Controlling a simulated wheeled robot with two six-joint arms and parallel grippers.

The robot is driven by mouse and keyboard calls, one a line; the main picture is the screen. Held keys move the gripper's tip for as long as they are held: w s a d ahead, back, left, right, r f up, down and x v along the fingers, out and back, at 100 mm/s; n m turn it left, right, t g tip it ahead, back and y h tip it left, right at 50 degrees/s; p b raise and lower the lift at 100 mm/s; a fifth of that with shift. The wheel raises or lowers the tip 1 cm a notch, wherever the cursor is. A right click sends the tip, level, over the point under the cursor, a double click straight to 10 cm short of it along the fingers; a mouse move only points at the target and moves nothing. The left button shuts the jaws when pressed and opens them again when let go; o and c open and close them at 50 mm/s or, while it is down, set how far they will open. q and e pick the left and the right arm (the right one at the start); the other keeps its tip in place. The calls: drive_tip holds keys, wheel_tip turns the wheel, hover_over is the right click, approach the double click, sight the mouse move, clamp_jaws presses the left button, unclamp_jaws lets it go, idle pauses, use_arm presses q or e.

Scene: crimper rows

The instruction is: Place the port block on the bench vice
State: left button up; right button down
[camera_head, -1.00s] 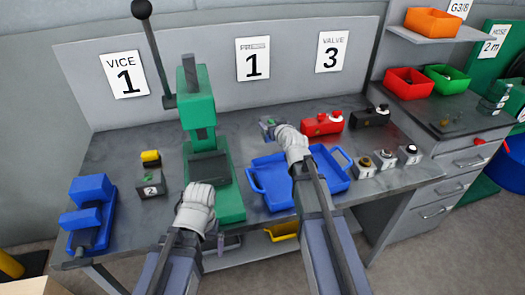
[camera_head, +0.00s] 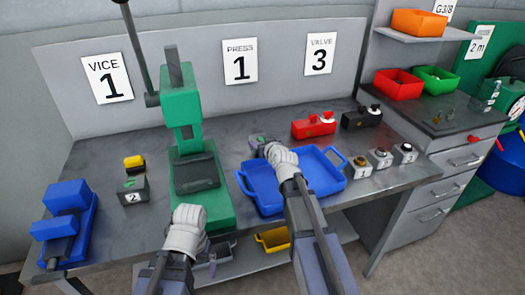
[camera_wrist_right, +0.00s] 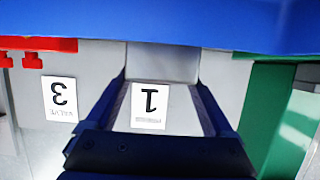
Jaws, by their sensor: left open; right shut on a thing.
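The blue bench vice (camera_head: 68,222) sits at the left end of the bench, with its jaws on top. My right gripper (camera_head: 260,143) is shut on a small grey piece with a green patch (camera_head: 256,140), which I take to be the port block. It is over the back left of the blue tray (camera_head: 262,190), far to the right of the vice. In the right wrist view my fingers (camera_wrist_right: 163,95) show with a pale grey shape (camera_wrist_right: 163,62) between them. My left gripper (camera_head: 186,232) is open and empty, in front of the green press; its fingertips are mostly hidden.
The green press (camera_head: 195,110) stands between vice and tray. A dark block marked 2 (camera_head: 133,189) and a yellow-topped piece (camera_head: 133,162) lie between vice and press. Red (camera_head: 313,127) and black (camera_head: 362,118) valves and several small knobbed blocks are at the right.

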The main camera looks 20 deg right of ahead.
use_arm(q)
drive_tip(key=shift+f+b, duration=0.6)
drive_tip(key=shift+f, duration=0.4)
use_arm(e)
drive_tip(key=shift+f, duration=0.95)
drive_tip(key=shift+f, duration=0.15)
use_arm(q)
drive_tip(key=shift+f, duration=0.1)
use_arm(e)
unclamp_jaws()
drive_tip(key=shift+s+r, duration=0.3)
use_arm(q)
wheel_tip(320, 180, up, 4)
drive_tip(key=p, duration=0.4)
use_arm(e)
drive_tip(key=v, duration=1.1)
drive_tip(key=shift+s, duration=0.25)
